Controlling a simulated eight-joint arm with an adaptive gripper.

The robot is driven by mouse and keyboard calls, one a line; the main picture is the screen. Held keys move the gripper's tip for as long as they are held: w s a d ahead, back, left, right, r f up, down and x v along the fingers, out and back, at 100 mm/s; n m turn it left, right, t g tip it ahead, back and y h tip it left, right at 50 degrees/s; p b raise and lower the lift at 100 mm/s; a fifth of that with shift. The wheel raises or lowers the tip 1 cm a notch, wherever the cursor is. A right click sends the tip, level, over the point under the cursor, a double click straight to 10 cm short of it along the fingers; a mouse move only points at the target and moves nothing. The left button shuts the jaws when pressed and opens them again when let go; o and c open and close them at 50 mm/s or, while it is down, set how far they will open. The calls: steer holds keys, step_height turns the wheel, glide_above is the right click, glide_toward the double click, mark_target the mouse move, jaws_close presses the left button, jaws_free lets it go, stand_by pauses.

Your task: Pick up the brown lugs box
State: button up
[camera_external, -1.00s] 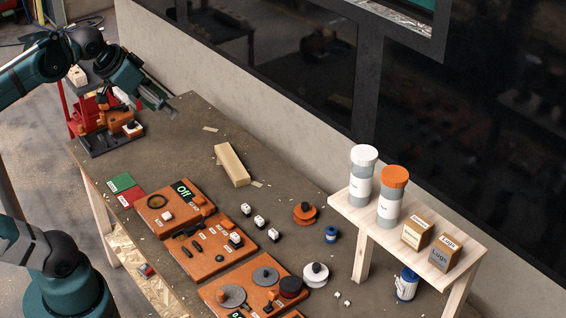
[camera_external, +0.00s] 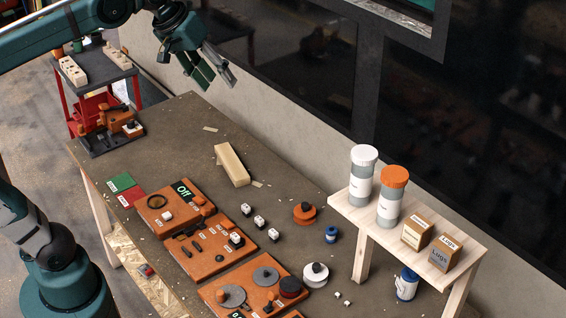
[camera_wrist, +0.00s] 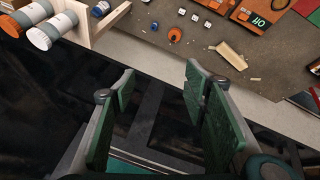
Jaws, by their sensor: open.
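The brown lugs box (camera_external: 444,252) stands at the right end of the small wooden shelf (camera_external: 398,226), with "Lugs" readable on its top and front. Its front face looks greyish. A similar brown box (camera_external: 417,233) stands just left of it; its label is too small to read. My gripper (camera_external: 216,82) is open and empty, high above the table's far-left end, well away from the boxes. In the wrist view my gripper (camera_wrist: 160,76) shows two green-padded fingers spread apart with nothing between. Neither box shows in the wrist view.
A white-capped bottle (camera_external: 362,175) and an orange-capped bottle (camera_external: 390,196) stand on the shelf left of the boxes. A dark wall with window frames runs behind. Orange trays (camera_external: 208,248), spools and a wooden block (camera_external: 232,165) lie on the table. A blue-and-white can (camera_external: 406,284) sits under the shelf.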

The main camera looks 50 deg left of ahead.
steer(key=w+d+r+n+g+p, duration=0.2)
steer(key=w+d+r+n+p, duration=0.15)
steer(key=w+d, duration=0.95)
steer(key=n+g+p, duration=0.4)
steer(key=n+p, duration=0.3)
steer(key=n, duration=0.3)
glide_above(449, 242)
steer(key=f, duration=1.6)
steer(key=shift+w+a+f, duration=0.1)
steer(key=shift+a+f, duration=0.3)
steer(key=shift+f, duration=0.05)
steer(key=shift+f, duration=1.3)
